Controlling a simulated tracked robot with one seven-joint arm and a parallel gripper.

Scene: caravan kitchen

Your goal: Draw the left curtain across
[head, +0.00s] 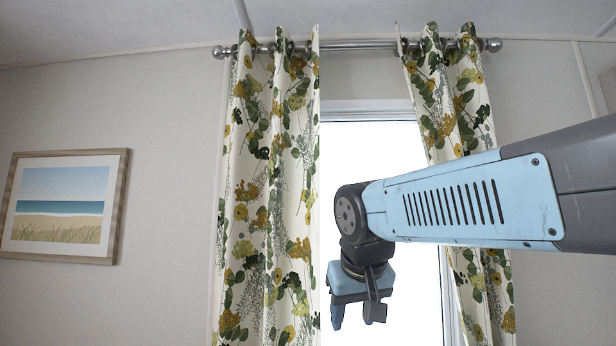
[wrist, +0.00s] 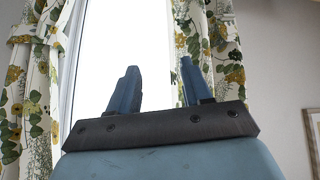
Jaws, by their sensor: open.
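The left curtain (head: 297,180) is cream with green and yellow flowers. It hangs gathered at the left side of the bright window (head: 365,180), from rings on a metal rod (head: 350,44). My gripper (head: 357,318) points down in front of the window, just right of the left curtain, open and empty. In the wrist view, which looks upside down, the left curtain (wrist: 228,50) is on the right, beyond one finger of my gripper (wrist: 160,72). The head view cuts off the curtain's lower end.
The matching right curtain (head: 441,110) hangs at the window's right side, partly behind my arm. A band (wrist: 25,38) circles it in the wrist view. A framed beach picture (head: 66,206) hangs on the left wall. The rod ends in round knobs (head: 219,52).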

